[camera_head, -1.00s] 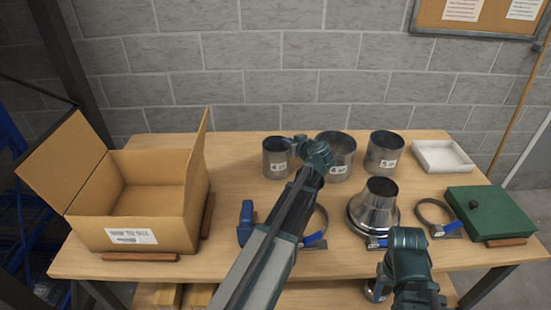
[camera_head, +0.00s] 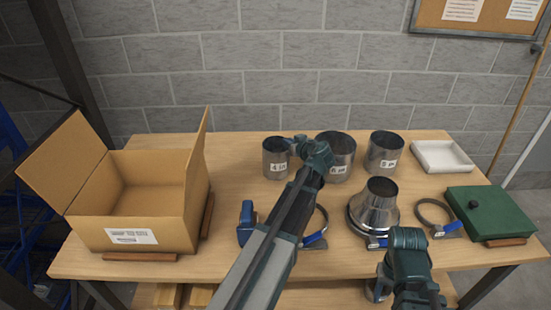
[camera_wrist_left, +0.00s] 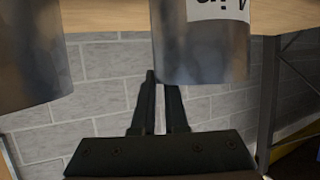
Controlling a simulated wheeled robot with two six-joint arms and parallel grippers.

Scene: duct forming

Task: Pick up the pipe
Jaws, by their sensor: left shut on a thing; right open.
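The 4 in pipe (camera_head: 276,158), a short grey metal cylinder with a white label, stands upright at the back middle of the table. It also shows in the left wrist view (camera_wrist_left: 203,45), with its label upside down. My left gripper (camera_head: 295,141) is shut on the pipe's wall at its right-hand rim. In the left wrist view its two dark fingers (camera_wrist_left: 162,85) meet the pipe's edge, with one tip partly hidden behind the metal. My right gripper (camera_head: 405,245) is open and empty at the table's front right; its fingertips are mostly hidden.
Two wider pipes stand close to the right, one in the middle (camera_head: 342,157) and one beyond it (camera_head: 383,152). A metal cone reducer (camera_head: 378,210), a ring clamp (camera_head: 437,214), a green box (camera_head: 490,213) and a white tray (camera_head: 442,157) lie right. An open carton (camera_head: 135,237) stands left.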

